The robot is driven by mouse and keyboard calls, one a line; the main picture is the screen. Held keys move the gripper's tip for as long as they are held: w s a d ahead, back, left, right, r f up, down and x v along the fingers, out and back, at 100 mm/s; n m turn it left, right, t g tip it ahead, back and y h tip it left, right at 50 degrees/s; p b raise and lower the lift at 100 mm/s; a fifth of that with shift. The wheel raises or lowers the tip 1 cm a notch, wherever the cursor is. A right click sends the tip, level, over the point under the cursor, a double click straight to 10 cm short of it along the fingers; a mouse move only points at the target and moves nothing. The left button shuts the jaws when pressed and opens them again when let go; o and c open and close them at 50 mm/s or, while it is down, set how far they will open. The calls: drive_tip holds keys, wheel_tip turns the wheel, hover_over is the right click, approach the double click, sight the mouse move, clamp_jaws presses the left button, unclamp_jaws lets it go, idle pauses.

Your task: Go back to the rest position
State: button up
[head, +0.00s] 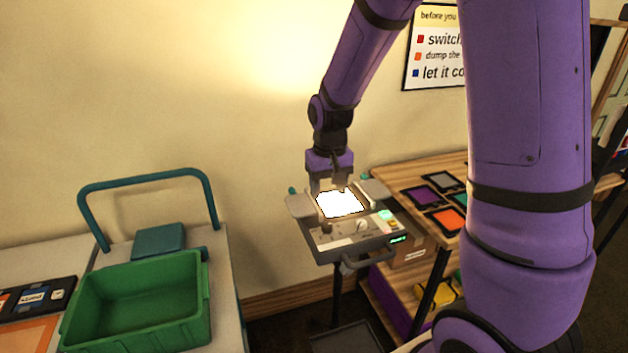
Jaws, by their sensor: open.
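My gripper (329,185) hangs at the end of my purple arm, pointing down over the grey machine (352,245). Its jaws are open, and I see nothing held between them. The machine has a brightly lit white panel (341,204) on top, right under and beside the fingertips. I cannot tell whether the fingertips touch the machine. Its front carries a knob, a small green display and a handle.
A green bin (140,305) and a teal block (159,239) are on a cart with a teal handle (147,177) at left. A wooden shelf (408,172) with several framed colour squares stands right of the machine. A sign (433,48) hangs on the wall.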

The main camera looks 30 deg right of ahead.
drive_tip(key=s+r+t, duration=0.3)
drive_tip(key=s+r, duration=0.6)
drive_tip(key=r, duration=0.5)
drive_tip(key=s+r+t, duration=0.1)
drive_tip(key=s+r, duration=0.2)
drive_tip(key=s, duration=0.4)
drive_tip(key=s+r+n+t, duration=0.1)
drive_tip(key=s+r, duration=0.3)
drive_tip(key=s, duration=0.3)
drive_tip(key=shift+a+n, duration=0.15)
drive_tip(key=shift+n, duration=0.15)
